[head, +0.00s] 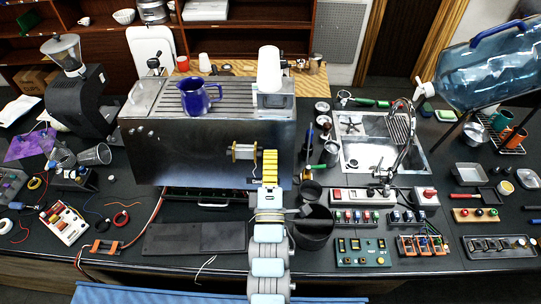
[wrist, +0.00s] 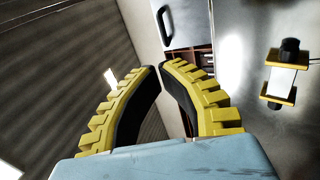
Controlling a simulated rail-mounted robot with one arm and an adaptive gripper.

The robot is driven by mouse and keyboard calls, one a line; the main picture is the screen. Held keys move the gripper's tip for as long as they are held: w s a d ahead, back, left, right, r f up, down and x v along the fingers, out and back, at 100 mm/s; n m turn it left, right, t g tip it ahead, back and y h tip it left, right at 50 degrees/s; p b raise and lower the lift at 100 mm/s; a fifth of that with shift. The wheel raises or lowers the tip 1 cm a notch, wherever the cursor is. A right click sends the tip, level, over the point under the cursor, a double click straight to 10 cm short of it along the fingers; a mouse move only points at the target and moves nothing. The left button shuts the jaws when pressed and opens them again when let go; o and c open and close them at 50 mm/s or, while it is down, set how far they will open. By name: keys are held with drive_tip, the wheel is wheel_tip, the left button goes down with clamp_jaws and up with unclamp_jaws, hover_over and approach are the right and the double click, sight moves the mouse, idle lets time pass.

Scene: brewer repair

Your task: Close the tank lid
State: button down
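The steel brewer (head: 205,150) stands at the middle of the counter in the head view. A pale, round-cornered panel with a dark knob, which looks like the tank lid (head: 152,45), stands upright behind its left end, raised off the top. My gripper (head: 270,165) is in front of the brewer's front face, right of centre and well away from the lid.
A blue pitcher (head: 199,96) and a white cylinder (head: 269,70) stand on the brewer top. A spool-like knob (head: 243,152) juts from its front, left of my gripper; it also shows in the wrist view (wrist: 283,80). A black grinder (head: 75,95) stands left, a sink (head: 370,155) right.

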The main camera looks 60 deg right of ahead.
drive_tip(key=p, duration=0.3)
approach(271, 95)
drive_tip(key=x, duration=0.3)
drive_tip(key=shift+x, duration=0.8)
drive_tip(key=shift+r, duration=0.1)
